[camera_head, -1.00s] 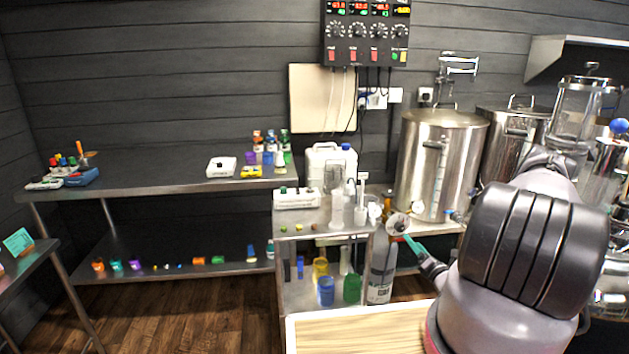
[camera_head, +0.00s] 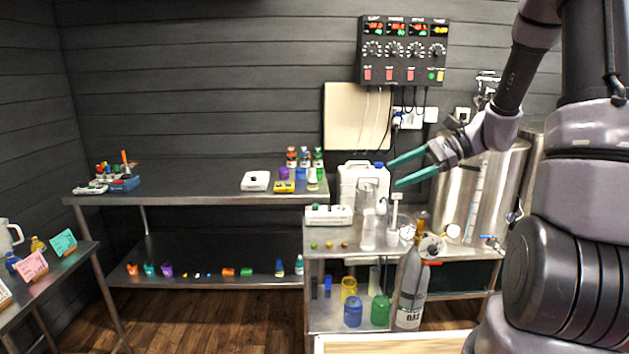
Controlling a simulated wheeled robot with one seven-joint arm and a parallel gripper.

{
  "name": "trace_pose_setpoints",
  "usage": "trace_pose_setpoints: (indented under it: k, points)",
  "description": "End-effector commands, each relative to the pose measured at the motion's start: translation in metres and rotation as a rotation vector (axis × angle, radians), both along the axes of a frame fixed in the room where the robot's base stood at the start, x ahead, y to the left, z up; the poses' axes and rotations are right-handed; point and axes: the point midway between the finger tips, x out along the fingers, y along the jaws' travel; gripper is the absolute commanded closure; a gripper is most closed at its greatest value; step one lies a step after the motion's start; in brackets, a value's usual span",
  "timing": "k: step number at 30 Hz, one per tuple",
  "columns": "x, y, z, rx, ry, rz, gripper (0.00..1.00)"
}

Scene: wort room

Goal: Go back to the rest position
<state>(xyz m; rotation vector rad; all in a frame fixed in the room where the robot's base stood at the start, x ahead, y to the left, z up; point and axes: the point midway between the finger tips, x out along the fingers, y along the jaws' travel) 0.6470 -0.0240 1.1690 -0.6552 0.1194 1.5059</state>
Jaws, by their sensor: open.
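My gripper (camera_head: 396,172) is in the camera_head view, right of the middle, raised in the air with its teal fingers pointing left. The fingers are apart and nothing is between them. In the picture it appears just right of the white jerrycan (camera_head: 349,182) and in front of the large steel kettle (camera_head: 490,190), above the small steel cart (camera_head: 350,240). My arm folds up and back along the right side of the view and hides part of the kettle and what lies behind it.
A clear cylinder (camera_head: 368,225) and several small items stand on the cart. A grey gas bottle (camera_head: 410,290) stands at its right. A long steel bench (camera_head: 215,187) runs left. A control box (camera_head: 404,50) hangs on the wall. Wooden floor (camera_head: 215,325) is open at lower left.

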Motion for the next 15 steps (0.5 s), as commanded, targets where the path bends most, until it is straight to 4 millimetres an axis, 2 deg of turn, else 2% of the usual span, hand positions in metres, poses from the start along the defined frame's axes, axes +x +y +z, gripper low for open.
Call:
trace_pose_setpoints:
  k: [1,7,15]
  points:
    - [-0.014,0.006,0.014,-0.073,-0.051,0.052,0.24]
    - [-0.063,0.011,0.050,-0.350,-0.235,0.221,0.24]
    - [-0.120,-0.001,0.096,-0.708,-0.530,0.380,0.24]
